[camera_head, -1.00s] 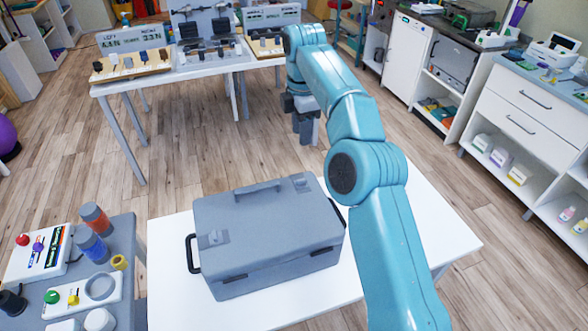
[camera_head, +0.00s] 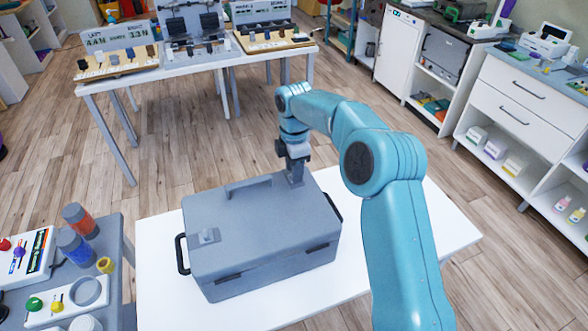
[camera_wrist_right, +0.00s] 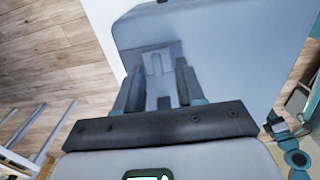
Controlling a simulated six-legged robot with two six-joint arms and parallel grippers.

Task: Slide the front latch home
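A grey case (camera_head: 265,240) lies on a white table (camera_head: 400,245), with its lid down. I cannot tell which latch is called front. My right gripper (camera_head: 294,178) is low over that far corner. In the right wrist view its open fingers (camera_wrist_right: 158,76) stand either side of the tab, apart from it. My left gripper is out of view.
A raised handle (camera_head: 248,187) runs along the lid. A black side handle (camera_head: 182,254) sticks out at the left. A grey side table (camera_head: 110,265) with bottles and controls stands close on the left. A display table (camera_head: 205,72) is behind; the floor between is clear.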

